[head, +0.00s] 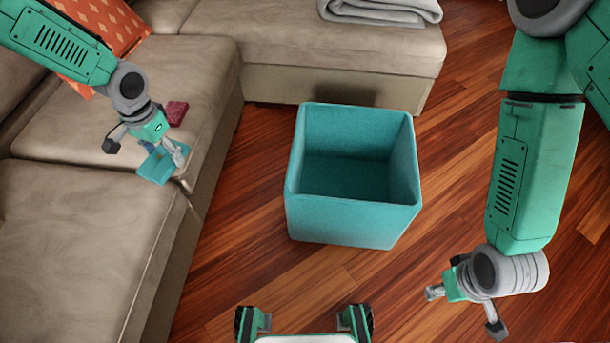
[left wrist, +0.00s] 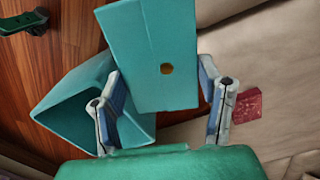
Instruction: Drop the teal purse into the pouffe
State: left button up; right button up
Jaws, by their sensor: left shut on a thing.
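The teal purse (head: 156,168) is held in my left gripper (head: 150,154), above the seat of the sofa near its front edge. In the left wrist view the purse (left wrist: 150,45) is a flat teal piece with a round gold clasp, between the two fingers of the left gripper (left wrist: 162,85). The pouffe (head: 350,222) is a teal, open-topped box on the floor, to the right of the purse, and looks empty. It also shows in the left wrist view (left wrist: 62,98), partly behind the purse. My right gripper (head: 462,308) is open and empty, right of the pouffe.
The beige sofa (head: 90,225) runs along the left and the back. A dark red item (head: 177,113) lies on its seat close to my left gripper. An orange cushion (head: 108,22) and a folded grey blanket (head: 380,10) rest on it. Wooden floor (head: 255,200) around the pouffe is clear.

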aim_at(341, 194)
jog(key=z, duration=0.5)
jog(key=i+l+z, duration=0.1)
jog(key=i+z, duration=0.15)
jog(key=z, duration=0.15)
jog(key=i+z, duration=0.2)
jog(key=z, duration=0.25)
